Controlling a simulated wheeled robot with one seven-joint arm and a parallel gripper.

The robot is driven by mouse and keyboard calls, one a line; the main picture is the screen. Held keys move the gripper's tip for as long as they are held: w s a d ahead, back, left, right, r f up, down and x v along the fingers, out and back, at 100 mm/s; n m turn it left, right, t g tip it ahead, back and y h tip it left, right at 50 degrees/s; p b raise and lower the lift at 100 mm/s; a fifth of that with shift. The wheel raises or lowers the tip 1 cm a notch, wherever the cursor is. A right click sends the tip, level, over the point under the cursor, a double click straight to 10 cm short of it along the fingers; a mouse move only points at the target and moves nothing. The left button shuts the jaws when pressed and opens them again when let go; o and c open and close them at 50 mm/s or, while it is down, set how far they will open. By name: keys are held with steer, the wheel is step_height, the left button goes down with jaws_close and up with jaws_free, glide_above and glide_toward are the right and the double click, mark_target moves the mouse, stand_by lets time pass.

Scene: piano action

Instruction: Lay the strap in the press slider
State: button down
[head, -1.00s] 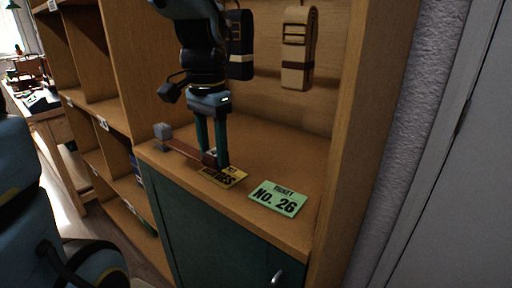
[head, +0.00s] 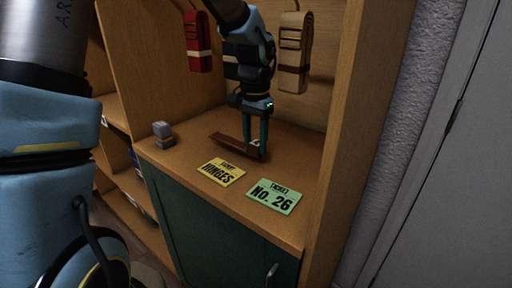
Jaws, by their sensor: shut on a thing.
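A flat brown strip, apparently the strap (head: 230,142), is in my gripper. My gripper (head: 255,148) points down with its two teal fingers shut on the strip's right end. The strip's left part sticks out to the left, low over the wooden shelf top; I cannot tell whether it touches the wood. A small grey block (head: 163,135) stands at the shelf's left corner, apart from the strip. I cannot tell whether this block is the press or its slider.
A yellow "HINGES" card (head: 220,172) and a green "No. 26" card (head: 274,196) lie near the front edge of the shelf top (head: 180,157). Red (head: 198,42) and tan (head: 294,55) strap bundles hang behind. A wooden side wall (head: 343,130) closes the right.

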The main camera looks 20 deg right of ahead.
steer(key=shift+w+d+f+p, duration=0.15)
steer(key=shift+f+p, duration=0.3)
steer(key=shift+f, duration=0.95)
steer(key=shift+f, duration=0.15)
steer(key=shift+c, duration=1.7)
jaws_free()
